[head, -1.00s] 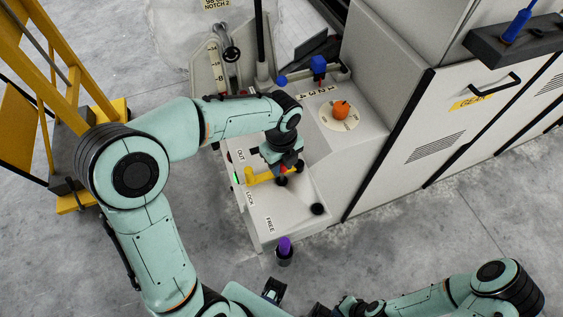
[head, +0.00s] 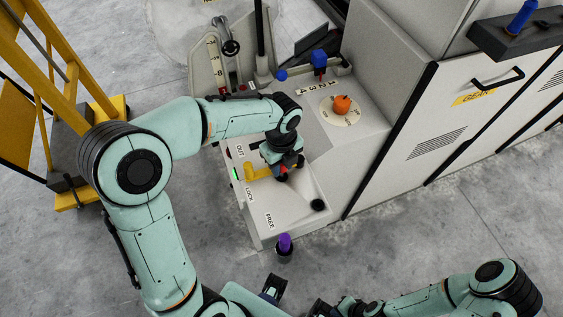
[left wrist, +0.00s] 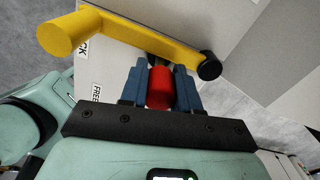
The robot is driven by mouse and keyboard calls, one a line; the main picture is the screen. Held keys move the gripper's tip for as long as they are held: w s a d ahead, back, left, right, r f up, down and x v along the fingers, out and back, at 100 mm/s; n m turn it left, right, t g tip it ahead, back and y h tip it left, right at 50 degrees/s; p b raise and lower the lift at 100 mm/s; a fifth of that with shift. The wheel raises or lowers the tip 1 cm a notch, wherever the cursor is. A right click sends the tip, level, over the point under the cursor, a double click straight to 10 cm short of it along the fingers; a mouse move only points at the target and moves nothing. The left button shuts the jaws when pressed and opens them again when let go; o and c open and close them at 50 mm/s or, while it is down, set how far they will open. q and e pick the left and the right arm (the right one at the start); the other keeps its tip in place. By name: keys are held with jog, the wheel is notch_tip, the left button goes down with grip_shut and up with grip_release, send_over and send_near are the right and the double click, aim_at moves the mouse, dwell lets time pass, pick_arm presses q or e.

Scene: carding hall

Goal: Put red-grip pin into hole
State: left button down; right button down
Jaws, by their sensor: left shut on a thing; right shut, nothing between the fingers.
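My left gripper (head: 288,172) is over the pale machine ledge, beside the yellow lever (head: 262,172). In the left wrist view it (left wrist: 160,85) is shut on the red grip of the pin (left wrist: 160,90). The pin's grey shank points away from me, towards the yellow lever (left wrist: 140,38); its tip is hidden, so I cannot tell whether it is in a hole. No hole shows clearly. My right gripper (head: 322,307) is shut and empty at the bottom edge of the head view.
A black round part (head: 318,205) is on the ledge, near the FREE label (head: 270,221). A purple-topped item (head: 285,243) stands in front of the ledge. An orange knob (head: 342,104) and a blue knob (head: 319,58) are behind. Grey cabinets (head: 450,130) stand right.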

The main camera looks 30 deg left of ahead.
pick_arm(q)
jog(key=shift+f, duration=0.4)
pick_arm(e)
jog(key=shift+s+f, duration=0.1)
jog(key=shift+f, duration=0.15)
pick_arm(q)
jog(key=c, duration=0.7)
grip_release()
jog(key=shift+c, duration=0.2)
jog(key=shift+r, duration=0.1)
notch_tip(320, 180, up, 13)
jog(key=p, duration=0.1)
jog(key=shift+r+p, duration=0.2)
jog(key=shift+p, duration=0.15)
pick_arm(e)
jog(key=shift+w+r, duration=0.3)
jog(key=shift+r, duration=0.3)
jog(key=shift+w+r, duration=0.3)
jog(key=shift+r, duration=0.3)
